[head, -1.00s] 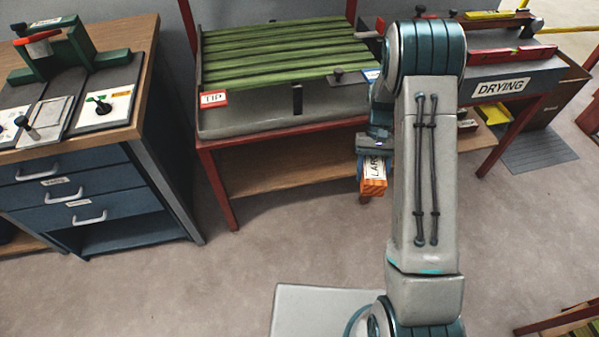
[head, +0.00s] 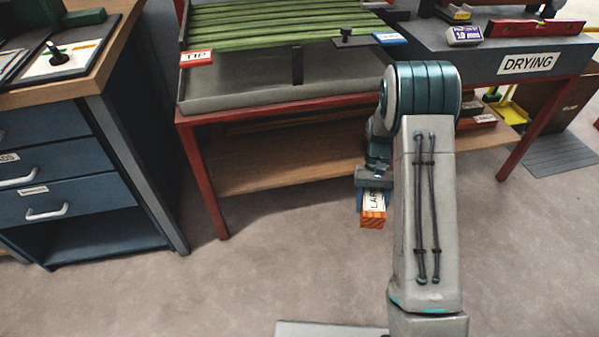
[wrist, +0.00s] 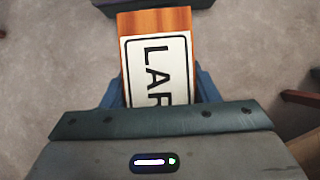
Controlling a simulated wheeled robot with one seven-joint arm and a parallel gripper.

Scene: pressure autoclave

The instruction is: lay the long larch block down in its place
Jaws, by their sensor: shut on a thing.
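The larch block (head: 373,214) is orange wood with a white label showing the letters "LAR". It also shows in the wrist view (wrist: 183,22), jutting out past my gripper. My gripper (head: 374,190) is shut on the block and holds it in the air above the floor, in front of the red-legged bench. Part of the block is hidden by the gripper. The block's place is not clearly marked in these frames.
The bench has a lower wooden shelf (head: 290,158) and a tray (head: 240,92) of green slats labelled "TIP" on top. A "DRYING" surface (head: 500,58) is at the right, with blocks (head: 475,121) on the shelf below. A blue drawer cabinet (head: 60,150) stands left. Open floor lies in front.

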